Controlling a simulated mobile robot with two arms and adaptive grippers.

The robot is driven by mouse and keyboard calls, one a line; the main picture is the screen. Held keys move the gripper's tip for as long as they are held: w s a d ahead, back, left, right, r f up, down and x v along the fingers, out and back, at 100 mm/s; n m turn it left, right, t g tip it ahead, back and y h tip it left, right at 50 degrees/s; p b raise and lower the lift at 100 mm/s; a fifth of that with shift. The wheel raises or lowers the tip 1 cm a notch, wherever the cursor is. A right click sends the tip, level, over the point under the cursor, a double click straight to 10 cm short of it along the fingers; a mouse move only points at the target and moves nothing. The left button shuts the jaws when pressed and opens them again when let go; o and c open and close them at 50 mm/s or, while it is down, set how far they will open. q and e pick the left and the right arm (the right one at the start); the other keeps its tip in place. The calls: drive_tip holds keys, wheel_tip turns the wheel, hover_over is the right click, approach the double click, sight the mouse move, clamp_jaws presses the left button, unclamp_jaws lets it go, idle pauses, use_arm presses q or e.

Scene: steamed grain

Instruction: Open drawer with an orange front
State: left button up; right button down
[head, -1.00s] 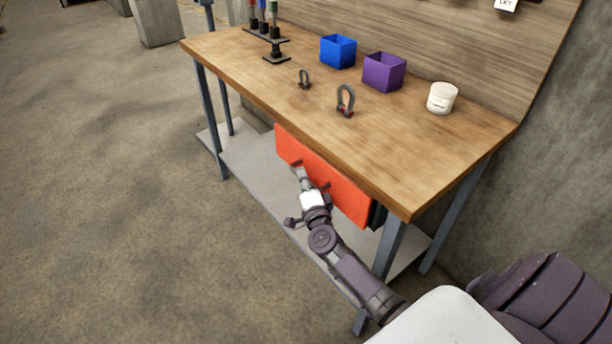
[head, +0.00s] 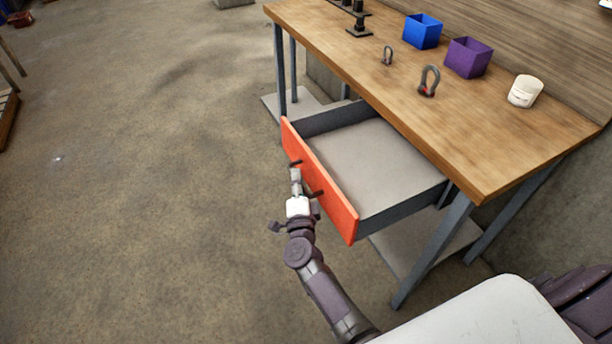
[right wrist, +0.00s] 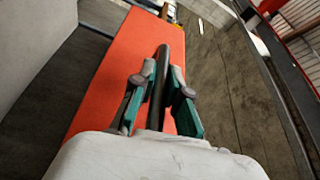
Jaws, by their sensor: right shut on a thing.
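The drawer with an orange front (head: 322,184) stands pulled well out from under the wooden workbench (head: 440,110) in the head view. Its grey inside (head: 375,160) is visible and looks empty. My right gripper (head: 297,180) is at the outer face of the orange front. In the right wrist view its two fingers (right wrist: 160,92) are shut around the dark bar handle (right wrist: 162,70), with the orange front (right wrist: 122,62) just behind. The fingertips are partly hidden in the head view. My left gripper is not in view.
On the benchtop are a blue box (head: 422,31), a purple box (head: 468,58), a white container (head: 525,91), two shackles, the larger one (head: 429,80) nearer, and a dark stand (head: 359,26). A bench leg (head: 433,250) stands right of the drawer.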

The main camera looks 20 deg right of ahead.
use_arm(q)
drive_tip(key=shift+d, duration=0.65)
use_arm(e)
drive_tip(key=shift+a+f, duration=0.1)
drive_tip(key=shift+a, duration=0.45)
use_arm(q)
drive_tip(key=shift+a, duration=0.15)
use_arm(e)
drive_tip(key=c, duration=1.2)
unclamp_jaws()
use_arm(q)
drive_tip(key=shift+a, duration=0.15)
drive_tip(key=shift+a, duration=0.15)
use_arm(e)
drive_tip(key=v, duration=0.7)
drive_tip(key=shift+s, duration=0.35)
